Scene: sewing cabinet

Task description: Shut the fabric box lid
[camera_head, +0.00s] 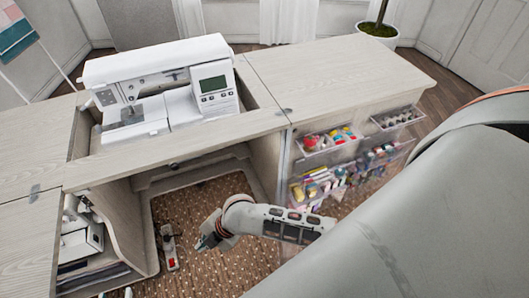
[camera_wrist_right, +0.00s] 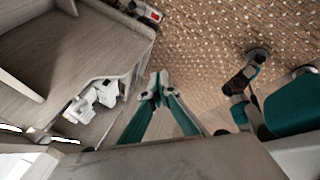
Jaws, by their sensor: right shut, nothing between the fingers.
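I cannot pick out the fabric box or its lid for certain in either view. My right gripper (camera_head: 207,240) is low in front of the sewing cabinet's knee space in the head view, with its arm coming in from the right. In the right wrist view the right gripper (camera_wrist_right: 158,88) shows its teal fingers with the tips together and nothing between them. A broad grey-brown panel (camera_wrist_right: 180,162) fills the bottom of that view; I cannot tell what it belongs to. My left gripper is not in view.
The wooden sewing cabinet (camera_head: 180,150) carries a white sewing machine (camera_head: 160,85). Clear bins (camera_head: 330,143) of supplies hang on its right side. An open shelf compartment (camera_head: 90,240) is at the left. A grey and red device (camera_head: 169,248) lies on the patterned rug (camera_head: 200,205).

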